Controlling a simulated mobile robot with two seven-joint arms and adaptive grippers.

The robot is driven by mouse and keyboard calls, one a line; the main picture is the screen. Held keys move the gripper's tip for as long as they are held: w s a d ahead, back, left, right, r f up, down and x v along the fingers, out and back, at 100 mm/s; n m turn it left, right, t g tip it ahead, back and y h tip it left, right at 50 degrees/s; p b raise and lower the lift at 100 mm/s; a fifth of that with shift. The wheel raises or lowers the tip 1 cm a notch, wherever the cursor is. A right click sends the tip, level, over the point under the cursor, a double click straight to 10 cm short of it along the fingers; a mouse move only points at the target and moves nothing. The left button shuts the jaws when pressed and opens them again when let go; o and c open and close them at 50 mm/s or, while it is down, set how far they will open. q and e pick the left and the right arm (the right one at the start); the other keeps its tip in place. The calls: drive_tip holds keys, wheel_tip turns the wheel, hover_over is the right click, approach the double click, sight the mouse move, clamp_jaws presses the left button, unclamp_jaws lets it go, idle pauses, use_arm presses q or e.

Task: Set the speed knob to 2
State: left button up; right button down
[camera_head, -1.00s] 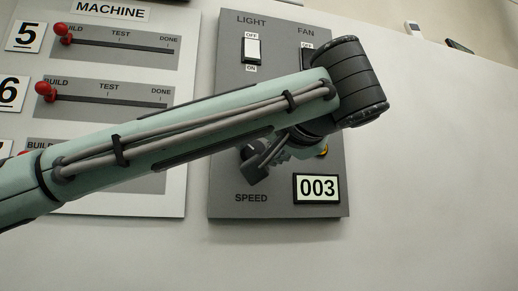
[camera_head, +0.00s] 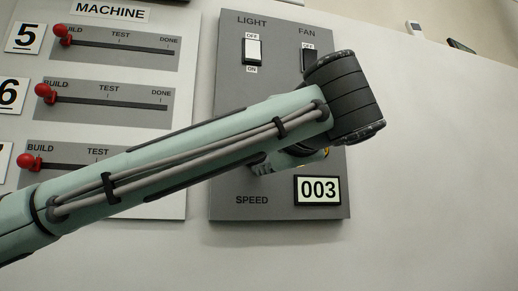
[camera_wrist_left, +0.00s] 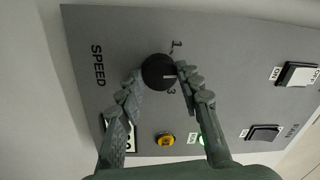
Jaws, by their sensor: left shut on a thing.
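The black speed knob (camera_wrist_left: 158,72) is in the left wrist view, on a grey panel beside the word SPEED. A white pointer line on it points right, between the marks 1 and 3; my finger covers the panel just beyond that line. My left gripper (camera_wrist_left: 160,73) is shut on the knob, one finger on each side, fingertips at its edges. In the head view my left arm hides the knob and most of the gripper; only a bit of the gripper (camera_head: 262,165) shows under the arm. My right gripper is in no view.
The panel (camera_head: 230,110) also carries a light switch (camera_head: 252,50), a fan switch (camera_head: 309,60) and a display (camera_head: 317,190) reading 003. A yellow button (camera_wrist_left: 165,139) and a green one (camera_wrist_left: 201,140) are near my fingers. The machine panel (camera_head: 120,130) with red-knobbed sliders is at left.

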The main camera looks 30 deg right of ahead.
use_arm(q)
drive_tip(key=shift+m, duration=0.6)
drive_tip(key=o, duration=1.2)
drive_tip(key=shift+c, duration=0.2)
drive_tip(key=v, duration=0.7)
drive_tip(key=shift+s, duration=0.3)
drive_tip(key=shift+a, duration=0.1)
